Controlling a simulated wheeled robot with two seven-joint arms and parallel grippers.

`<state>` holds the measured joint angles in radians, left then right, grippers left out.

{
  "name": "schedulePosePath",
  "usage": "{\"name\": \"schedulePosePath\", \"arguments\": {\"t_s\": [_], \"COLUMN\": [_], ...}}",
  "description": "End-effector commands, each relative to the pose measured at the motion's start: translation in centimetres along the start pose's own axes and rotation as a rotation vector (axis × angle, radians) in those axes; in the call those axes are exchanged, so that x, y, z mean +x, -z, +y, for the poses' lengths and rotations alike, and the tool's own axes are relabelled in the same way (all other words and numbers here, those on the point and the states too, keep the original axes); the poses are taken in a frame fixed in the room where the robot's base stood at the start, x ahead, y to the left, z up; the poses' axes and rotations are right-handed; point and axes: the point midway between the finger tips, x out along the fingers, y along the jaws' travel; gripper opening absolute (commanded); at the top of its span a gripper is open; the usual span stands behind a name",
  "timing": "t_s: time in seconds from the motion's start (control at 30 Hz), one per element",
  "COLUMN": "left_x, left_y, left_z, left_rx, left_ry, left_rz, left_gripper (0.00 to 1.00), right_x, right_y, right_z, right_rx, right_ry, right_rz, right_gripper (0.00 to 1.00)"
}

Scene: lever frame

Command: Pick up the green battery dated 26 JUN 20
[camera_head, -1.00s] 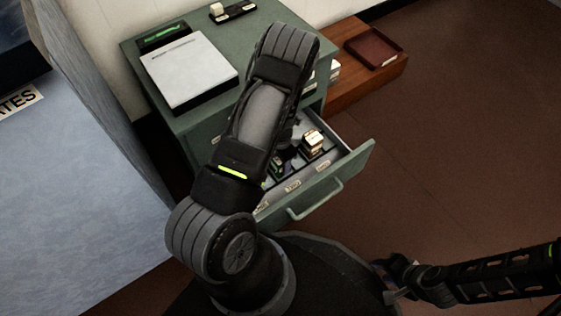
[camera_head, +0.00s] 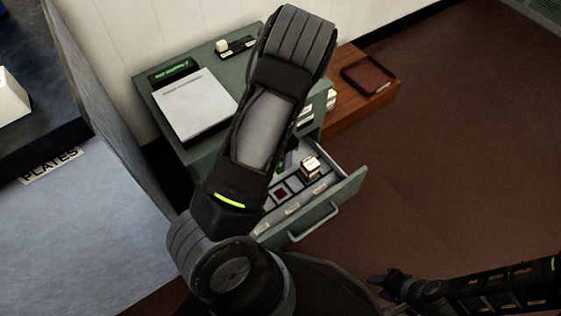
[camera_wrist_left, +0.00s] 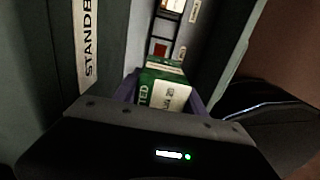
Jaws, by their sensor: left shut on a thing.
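A green battery (camera_wrist_left: 160,76) with a pale label is between the purple fingers of my left gripper (camera_wrist_left: 162,98) in the left wrist view. The gripper is shut on it. Part of the label shows "TED"; its date is too small and tilted to read. In the head view my left arm covers most of this gripper, above the open drawer (camera_head: 325,219). My right gripper (camera_head: 388,283) is at the bottom right, away from the cabinet; its jaw state is unclear.
The drawer has compartments, one with a red floor (camera_head: 281,193), and a pale-topped block (camera_head: 310,166). The green cabinet (camera_head: 205,150) carries a white pad (camera_head: 194,103) and small devices. A wooden low unit with a red tray (camera_head: 371,75) stands right. A partition is at left.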

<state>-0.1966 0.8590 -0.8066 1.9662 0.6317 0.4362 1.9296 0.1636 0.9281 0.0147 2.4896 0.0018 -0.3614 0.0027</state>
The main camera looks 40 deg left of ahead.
Motion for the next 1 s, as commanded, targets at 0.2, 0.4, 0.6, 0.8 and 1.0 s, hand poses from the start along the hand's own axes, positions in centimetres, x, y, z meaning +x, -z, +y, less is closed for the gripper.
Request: {"name": "schedulePosePath", "arguments": {"t_s": [0.2,0.4,0.6,0.8,1.0], "left_x": [-4.8,-6.7,-7.1,-7.1,-7.1], "left_y": [-0.1,0.0,0.0,0.0,0.0], "left_z": [0.0,0.0,0.0,0.0,0.0], "left_rx": [0.001,0.0,0.0,0.0,0.0], "left_ry": [-0.001,-0.001,0.0,0.0,0.0], "left_rz": [-0.002,-0.001,0.0,0.0,0.0], "left_gripper": [0.0,0.0,0.0,0.0,0.0], "right_x": [-2.1,-2.7,-2.8,-2.8,-2.8], "right_y": [-0.6,-0.9,-1.0,-1.0,-0.9], "right_z": [-1.3,-1.7,-1.8,-1.8,-1.8], "right_rx": [-0.008,-0.012,-0.013,-0.013,-0.013], "right_ry": [0.007,0.01,0.011,0.011,0.011], "right_rz": [-0.015,-0.022,-0.024,-0.023,-0.023], "right_gripper": [0.36,0.36,0.36,0.36,0.36]}}
